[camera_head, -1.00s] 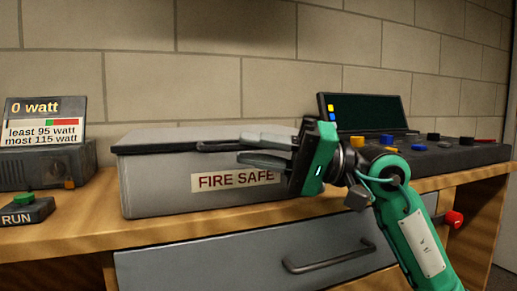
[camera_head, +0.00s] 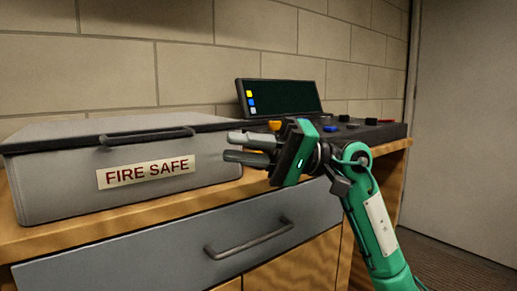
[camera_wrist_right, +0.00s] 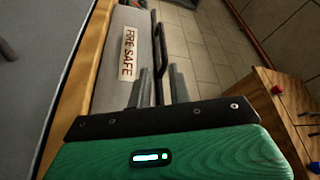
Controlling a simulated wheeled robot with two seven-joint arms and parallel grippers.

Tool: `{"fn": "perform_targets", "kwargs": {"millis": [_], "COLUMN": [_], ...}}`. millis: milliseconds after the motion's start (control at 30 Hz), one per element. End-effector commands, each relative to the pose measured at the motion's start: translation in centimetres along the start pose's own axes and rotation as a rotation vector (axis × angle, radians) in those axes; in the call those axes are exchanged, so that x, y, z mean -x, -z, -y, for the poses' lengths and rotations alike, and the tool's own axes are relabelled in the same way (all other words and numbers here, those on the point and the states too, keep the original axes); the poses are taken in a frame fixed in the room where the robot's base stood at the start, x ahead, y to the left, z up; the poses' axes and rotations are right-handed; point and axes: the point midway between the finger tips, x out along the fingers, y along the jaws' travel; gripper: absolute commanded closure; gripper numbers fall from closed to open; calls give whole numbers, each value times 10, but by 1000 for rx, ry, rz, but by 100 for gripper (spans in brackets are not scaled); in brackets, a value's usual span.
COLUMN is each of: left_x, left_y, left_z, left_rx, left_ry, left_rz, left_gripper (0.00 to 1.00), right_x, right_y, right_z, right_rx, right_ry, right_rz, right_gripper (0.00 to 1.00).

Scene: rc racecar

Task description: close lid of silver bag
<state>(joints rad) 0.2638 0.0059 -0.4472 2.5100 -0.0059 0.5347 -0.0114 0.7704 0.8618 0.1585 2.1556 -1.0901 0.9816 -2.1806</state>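The silver-grey bag (camera_head: 60,185) with a "FIRE SAFE" label stands on the wooden bench at left in the head view. Its lid (camera_head: 60,131) has a dark edge and lies flat over the top, looking closed. A dark handle (camera_head: 150,136) runs along the front of the lid. The bag also shows in the right wrist view (camera_wrist_right: 112,75). My right gripper (camera_head: 230,147) is at the bag's right end, pointing left. In the right wrist view its two fingers (camera_wrist_right: 158,80) stand apart with nothing held between them. My left gripper is not in view.
A charger console with a dark screen (camera_head: 283,97) and coloured knobs stands on the bench right of the bag. A grey drawer with a handle (camera_head: 248,238) is below the bench top. A block wall rises behind; a grey door (camera_head: 465,130) is at right.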

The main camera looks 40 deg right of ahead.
Motion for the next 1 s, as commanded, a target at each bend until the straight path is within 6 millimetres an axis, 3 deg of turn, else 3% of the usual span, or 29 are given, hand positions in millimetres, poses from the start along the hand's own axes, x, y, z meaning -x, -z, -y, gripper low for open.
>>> {"fn": "perform_targets", "kwargs": {"millis": [300,1000], "left_x": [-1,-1], "left_y": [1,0], "left_z": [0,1], "left_rx": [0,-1], "left_ry": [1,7], "left_rz": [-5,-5], "left_gripper": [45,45], "right_x": [24,25], "right_y": [0,0], "right_z": [0,0], "right_rx": [-1,-1], "right_ry": [0,0], "right_rz": [-1,0], "right_gripper": [80,80]}}
